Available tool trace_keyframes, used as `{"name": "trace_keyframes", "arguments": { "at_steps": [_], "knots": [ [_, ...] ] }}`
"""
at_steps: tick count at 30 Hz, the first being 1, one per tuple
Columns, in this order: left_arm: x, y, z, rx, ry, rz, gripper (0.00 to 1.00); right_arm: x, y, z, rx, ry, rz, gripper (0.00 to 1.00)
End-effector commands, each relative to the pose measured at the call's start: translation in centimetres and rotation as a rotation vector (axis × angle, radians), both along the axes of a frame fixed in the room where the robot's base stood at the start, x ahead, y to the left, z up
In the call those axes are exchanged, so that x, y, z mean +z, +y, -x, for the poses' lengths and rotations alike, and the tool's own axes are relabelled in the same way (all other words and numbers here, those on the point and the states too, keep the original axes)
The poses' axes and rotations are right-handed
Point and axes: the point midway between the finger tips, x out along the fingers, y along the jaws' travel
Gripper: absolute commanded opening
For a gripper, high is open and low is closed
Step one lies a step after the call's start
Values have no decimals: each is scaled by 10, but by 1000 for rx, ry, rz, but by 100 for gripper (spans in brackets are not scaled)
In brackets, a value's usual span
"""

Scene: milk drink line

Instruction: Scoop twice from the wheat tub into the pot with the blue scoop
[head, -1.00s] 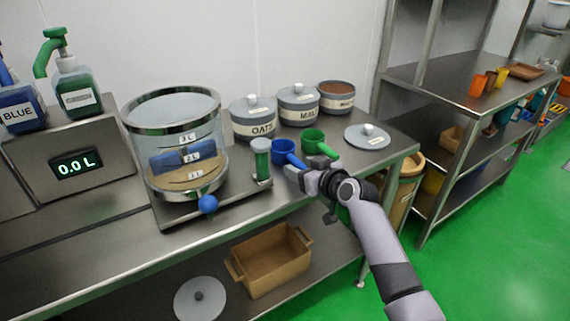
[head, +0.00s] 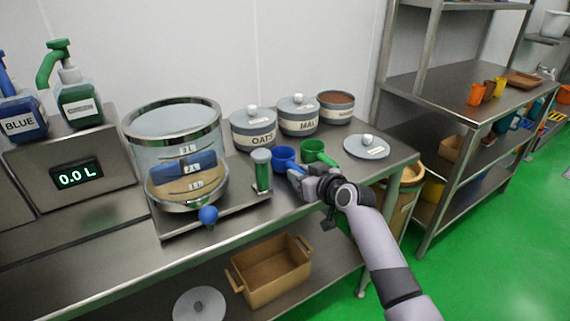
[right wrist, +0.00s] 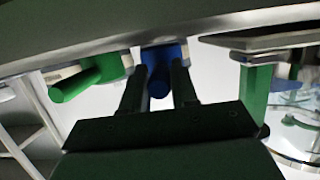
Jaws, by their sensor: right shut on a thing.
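The blue scoop (head: 284,156) is on the steel table, or very close above it, in front of the oats tub. My right gripper (head: 302,178) is shut on its handle; the right wrist view shows the handle of the blue scoop (right wrist: 160,75) between the two fingers. The open grey tub (head: 336,113) at the back right holds brown grain; its label is too small to read, but it is probably the wheat tub. My left gripper is out of view.
A green scoop (head: 313,150) sits close right of the blue one. A loose lid (head: 366,147) lies at the right. Lidded oats (head: 253,131) and malt (head: 298,117) tubs stand behind. The display (head: 77,177) reads 0.0 L.

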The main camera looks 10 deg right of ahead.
Motion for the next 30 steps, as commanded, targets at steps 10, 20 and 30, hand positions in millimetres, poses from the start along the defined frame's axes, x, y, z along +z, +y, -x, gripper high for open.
{"name": "trace_keyframes", "arguments": {
  "at_steps": [10, 20, 30],
  "knots": [
    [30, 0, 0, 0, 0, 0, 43, 34, 0, 0, 1, -3, 1, 0],
    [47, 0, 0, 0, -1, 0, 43, 52, 0, 0, -1, -2, 0, 0],
    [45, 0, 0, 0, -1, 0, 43, 47, 0, 5, -4, 0, 1, 0]
  ]
}}
